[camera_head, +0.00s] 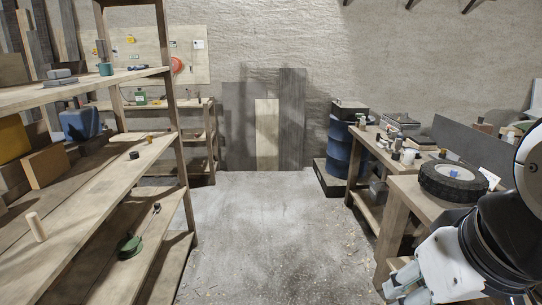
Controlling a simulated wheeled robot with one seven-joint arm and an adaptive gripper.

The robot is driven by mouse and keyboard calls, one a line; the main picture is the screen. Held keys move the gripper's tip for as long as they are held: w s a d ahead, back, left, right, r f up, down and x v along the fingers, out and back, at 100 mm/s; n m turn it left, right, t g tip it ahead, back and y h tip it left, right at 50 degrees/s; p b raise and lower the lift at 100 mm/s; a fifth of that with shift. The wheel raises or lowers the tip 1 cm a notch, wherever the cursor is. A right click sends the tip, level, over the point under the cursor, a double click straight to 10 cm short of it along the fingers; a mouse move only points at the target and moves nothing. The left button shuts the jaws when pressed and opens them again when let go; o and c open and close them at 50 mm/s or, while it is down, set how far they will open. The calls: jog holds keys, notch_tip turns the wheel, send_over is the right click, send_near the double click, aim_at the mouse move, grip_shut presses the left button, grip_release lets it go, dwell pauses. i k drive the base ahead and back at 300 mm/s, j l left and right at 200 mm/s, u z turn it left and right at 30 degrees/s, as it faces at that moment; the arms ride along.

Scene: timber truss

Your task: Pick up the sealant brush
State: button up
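I cannot make out the sealant brush for certain. A teal pot (106,69) stands on the upper left shelf, with a small brownish upright piece (101,48) at it that could be a brush; it is too small to tell. My arm fills the lower right, in white and black. What looks like my gripper (403,288) is at its lower end, low beside the right workbench and far from the left shelves. It is partly cut off by the bottom edge, and its opening is unclear.
The left shelving (110,170) holds a blue container (80,124), a wooden peg (36,227) and a green round item (130,246). The right workbench (400,190) carries a black wheel (452,181) and small items. A blue drum (341,150) stands behind it. The middle floor (265,230) is clear.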

aim_at(388, 150)
jog(key=i+z, duration=0.25)
jog(key=i, duration=0.3)
jog(key=i+j+z, duration=0.25)
jog(key=i, duration=0.25)
jog(key=i+j+z, duration=0.25)
jog(key=i, duration=0.3)
jog(key=i+j+z, duration=0.25)
jog(key=i, duration=0.25)
jog(key=i+j+z, duration=0.1)
jog(key=z, duration=0.25)
jog(key=i+j+z, duration=0.1)
jog(key=z, duration=0.3)
jog(key=i+j+z, duration=0.15)
jog(key=j, duration=0.25)
jog(key=i+j+z, duration=0.15)
jog(key=j, duration=0.25)
jog(key=i+j+z, duration=0.15)
jog(key=j, duration=0.3)
jog(key=j+z, duration=0.15)
jog(key=j, duration=0.25)
jog(key=i+j, duration=0.1)
jog(key=j, duration=0.35)
jog(key=i+j, duration=0.1)
jog(key=j, duration=0.35)
jog(key=i+j, duration=0.1)
jog(key=j, duration=0.35)
jog(key=i+j, duration=0.1)
jog(key=j, duration=0.35)
jog(key=i+j, duration=0.1)
jog(key=j, duration=0.35)
